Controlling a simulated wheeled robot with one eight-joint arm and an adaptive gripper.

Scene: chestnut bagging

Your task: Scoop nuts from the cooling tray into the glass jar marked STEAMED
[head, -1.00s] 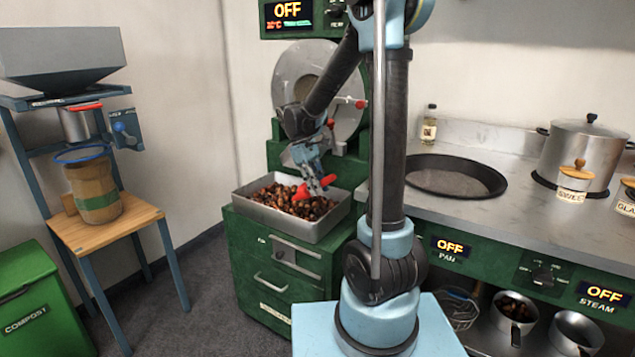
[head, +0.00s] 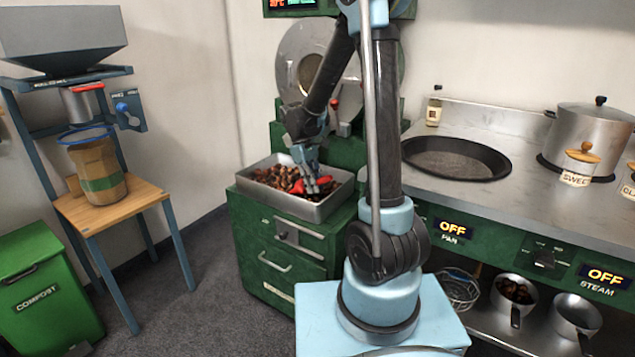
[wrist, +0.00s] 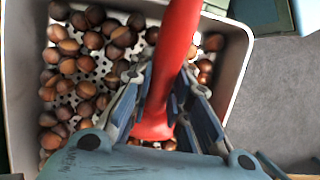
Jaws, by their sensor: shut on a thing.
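The cooling tray (head: 275,202) is a metal tray of brown nuts (head: 285,178) on a green cabinet. The wrist view shows the tray's pale rim (wrist: 240,70) and its perforated floor between the nuts (wrist: 75,65). My gripper (head: 314,184) is down at the tray's right part. It is shut on a red scoop (wrist: 178,50), whose handle passes between the fingers (wrist: 165,100). The scoop also shows as a bit of red in the head view (head: 299,187). Its bowl cannot be made out. No jar marked STEAMED can be read in either view.
A jar marked SWEET (head: 577,180) stands on the right counter, with another jar (head: 629,183) cut off at the edge. A wide black pan (head: 455,160) and a steel pot (head: 590,140) are there too. A wooden stand (head: 120,208) and green compost bin (head: 40,290) stand left.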

